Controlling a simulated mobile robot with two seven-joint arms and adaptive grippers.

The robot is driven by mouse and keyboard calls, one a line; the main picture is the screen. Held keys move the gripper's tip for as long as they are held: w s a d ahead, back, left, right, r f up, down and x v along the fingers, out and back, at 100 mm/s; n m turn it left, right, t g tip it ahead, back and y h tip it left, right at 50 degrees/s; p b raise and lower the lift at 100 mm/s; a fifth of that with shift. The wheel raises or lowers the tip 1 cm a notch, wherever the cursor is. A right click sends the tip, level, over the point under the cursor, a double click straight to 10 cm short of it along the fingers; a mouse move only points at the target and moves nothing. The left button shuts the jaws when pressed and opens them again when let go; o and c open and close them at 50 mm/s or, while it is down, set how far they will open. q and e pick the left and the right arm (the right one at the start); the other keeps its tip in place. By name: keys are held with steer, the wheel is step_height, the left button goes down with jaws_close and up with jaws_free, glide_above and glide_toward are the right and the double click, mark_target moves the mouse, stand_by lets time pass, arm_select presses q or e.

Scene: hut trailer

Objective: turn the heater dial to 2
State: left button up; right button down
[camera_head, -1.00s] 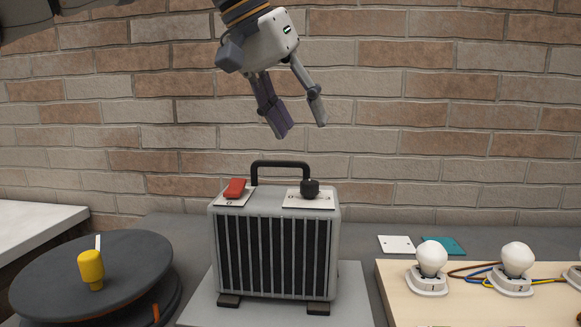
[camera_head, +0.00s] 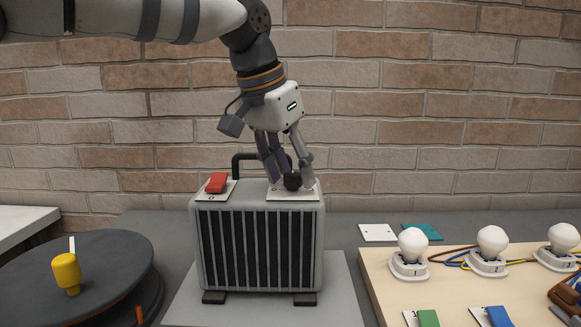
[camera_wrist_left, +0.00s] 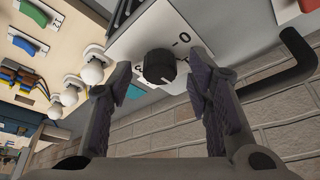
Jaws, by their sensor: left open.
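The grey heater (camera_head: 262,245) with a dark grille stands on a grey slab. On its top right is a white plate (camera_head: 291,194) with the black round dial (camera_head: 292,181). My left gripper (camera_head: 293,184) comes down from above, its open fingers on either side of the dial in the head view. In the left wrist view the dial (camera_wrist_left: 159,67) sits ahead between the spread fingers (camera_wrist_left: 166,82), with a gap to each. A "0" mark shows on the plate; the other marks are partly hidden. My right gripper is not in view.
A red switch (camera_head: 216,183) and a black handle (camera_head: 240,160) are on the heater top close to the gripper. A board (camera_head: 455,290) with white bulbs stands at right. A round dark stand (camera_head: 110,265) with a yellow-handled tool (camera_head: 67,271) is at left. A brick wall is behind.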

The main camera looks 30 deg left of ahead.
arm_select(q)
jaws_close()
steer(key=shift+w+a+m+g+h, duration=0.1)
steer(key=shift+m+g+h, duration=0.3)
steer(key=shift+m, duration=1.1)
steer(key=shift+a+m+g+h, duration=0.15)
steer(key=shift+m+h, duration=0.45)
steer(key=shift+m, duration=0.9)
steer(key=shift+d+g, duration=0.1)
steer(key=shift+g, duration=0.15)
jaws_free()
